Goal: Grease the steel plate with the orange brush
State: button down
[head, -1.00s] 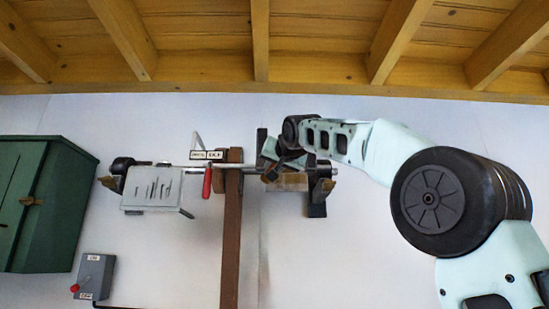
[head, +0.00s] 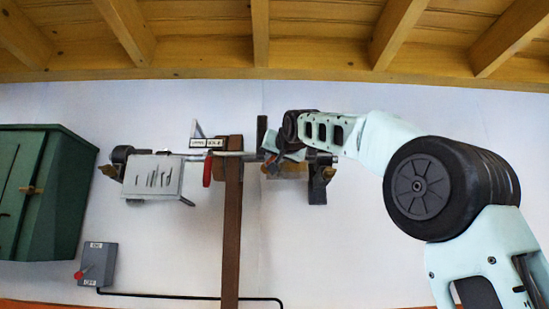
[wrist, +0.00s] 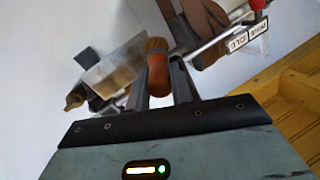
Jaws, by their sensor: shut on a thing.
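My gripper (wrist: 162,84) is shut on the orange brush (wrist: 158,74) in the wrist view. The handle sits between the fingers, and the brown bristle end points away from me. A shiny grey plate (wrist: 105,70), apparently the steel plate, lies just left of the bristles, with a tan part showing at its lower side. I cannot tell whether bristles and plate touch. In the head view my gripper (head: 278,150) is at the right part of the press, close to the rod; the brush is not clear there.
A brown post (head: 231,220) and a red handle (head: 207,169) stand left of my gripper. Further left are a pale slotted panel (head: 153,177), a green cabinet (head: 40,190) and a grey switch box (head: 98,264). Yellow beams (head: 262,40) run overhead.

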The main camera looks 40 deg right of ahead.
jog(key=shift+w+d+p, duration=0.35)
jog(key=shift+w+p, duration=0.1)
jog(key=shift+w, duration=0.15)
jog(key=s+d+b, duration=0.1)
jog(key=s+d, duration=0.6)
jog(key=d, duration=0.5)
jog(key=shift+s, duration=0.4)
dwell(1.1)
jog(key=shift+a, duration=0.1)
